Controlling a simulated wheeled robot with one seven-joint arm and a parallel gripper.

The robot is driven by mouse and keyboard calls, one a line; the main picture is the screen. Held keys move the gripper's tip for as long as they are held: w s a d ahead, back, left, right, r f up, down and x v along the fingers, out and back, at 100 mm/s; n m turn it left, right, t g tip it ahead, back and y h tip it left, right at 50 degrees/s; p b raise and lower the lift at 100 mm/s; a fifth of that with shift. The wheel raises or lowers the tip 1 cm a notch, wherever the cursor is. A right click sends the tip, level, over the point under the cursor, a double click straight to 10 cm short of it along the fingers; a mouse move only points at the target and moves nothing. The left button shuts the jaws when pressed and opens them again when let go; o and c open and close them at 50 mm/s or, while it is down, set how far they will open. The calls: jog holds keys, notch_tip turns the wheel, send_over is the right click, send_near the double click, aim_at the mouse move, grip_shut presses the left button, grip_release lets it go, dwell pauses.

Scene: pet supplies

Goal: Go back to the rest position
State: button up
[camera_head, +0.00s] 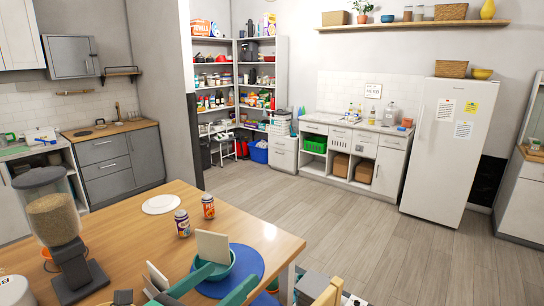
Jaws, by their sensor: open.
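My gripper (185,262) shows at the bottom of the head view, over the near part of the wooden table (130,225). Its two pale, flat fingers stand well apart, and I see nothing held between them. The right finger overlaps a teal bowl (226,270) on a round blue mat (250,262); I cannot tell whether they touch. The rest of my arm is mostly out of view.
A food dispenser (52,215) stands at the table's left. Chairs crowd the near right edge. Open floor (350,235) lies beyond the table.

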jog(key=s+d+r+n+t+h, duration=0.3)
jog(key=s+d+n+t+h, duration=0.5)
jog(key=d+n, duration=0.4)
jog(key=s+f+n+g+y, duration=0.3)
jog(key=s+f+n+y, duration=0.6)
jog(key=s+f+n, duration=0.4)
jog(key=s+a+f+n+g+y, duration=0.1)
jog(key=s+f+n+g+y, duration=0.3)
jog(key=f, duration=1.7)
jog(key=s+n+y, duration=0.5)
jog(key=s+n, duration=0.4)
jog(key=n, duration=0.1)
jog(key=shift+s+a, duration=0.3)
